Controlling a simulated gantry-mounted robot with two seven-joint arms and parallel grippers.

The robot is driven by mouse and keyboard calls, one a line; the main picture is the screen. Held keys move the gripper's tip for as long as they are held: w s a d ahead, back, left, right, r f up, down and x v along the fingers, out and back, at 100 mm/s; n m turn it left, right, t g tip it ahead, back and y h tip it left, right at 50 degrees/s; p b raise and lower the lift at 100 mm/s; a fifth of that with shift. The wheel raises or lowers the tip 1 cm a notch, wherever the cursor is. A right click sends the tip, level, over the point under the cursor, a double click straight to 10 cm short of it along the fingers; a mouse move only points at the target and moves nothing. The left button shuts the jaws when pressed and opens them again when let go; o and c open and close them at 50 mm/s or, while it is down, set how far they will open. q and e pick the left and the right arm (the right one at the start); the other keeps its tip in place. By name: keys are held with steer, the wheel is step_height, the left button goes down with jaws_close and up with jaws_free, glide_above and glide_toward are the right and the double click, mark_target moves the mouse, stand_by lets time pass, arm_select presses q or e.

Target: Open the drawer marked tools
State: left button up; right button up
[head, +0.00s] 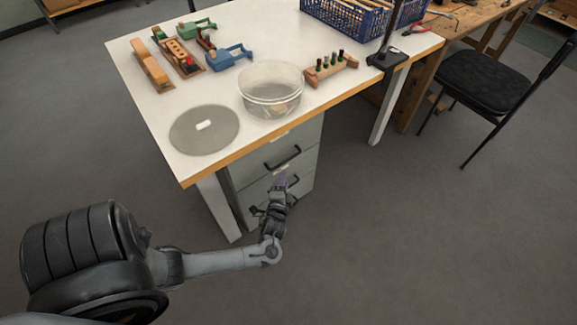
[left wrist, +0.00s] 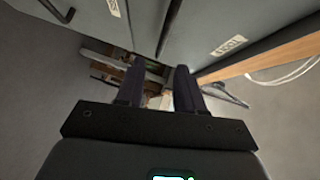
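A grey drawer unit (head: 310,165) stands under the white table, and its drawers look shut in the head view. A lower handle (head: 258,211) is partly behind my gripper. My left gripper (head: 281,181) is in front of the unit, just below the upper handle. In the left wrist view my left gripper (left wrist: 158,86) has its fingers apart, with a handle (left wrist: 169,28) ahead between their lines. A label (left wrist: 229,46) shows beside it; I cannot read it surely.
The white table (head: 150,110) overhangs the unit. It bears a clear bowl (head: 271,90), a grey disc (head: 204,129), wooden blocks and a blue crate (head: 360,18). A table leg (head: 217,207) stands left of the unit. A chair (head: 484,82) is at right; the front floor is clear.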

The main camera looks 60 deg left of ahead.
mark_target(287, 159)
arm_select(q)
steer(key=shift+b+x, duration=2.1)
steer(key=shift+x, duration=3.45)
arm_select(e)
steer(key=shift+w+a+f, duration=0.1)
steer(key=shift+a+f, duration=0.1)
steer(key=shift+f, duration=0.5)
steer(key=shift+w+a+f, duration=0.1)
steer(key=shift+a+f, duration=0.05)
steer(key=shift+f, duration=0.6)
steer(key=shift+w+a+f, duration=0.1)
steer(key=shift+a+f, duration=0.1)
steer(key=shift+f, duration=0.5)
arm_select(q)
steer(key=shift+a+r, duration=0.1)
jaws_close()
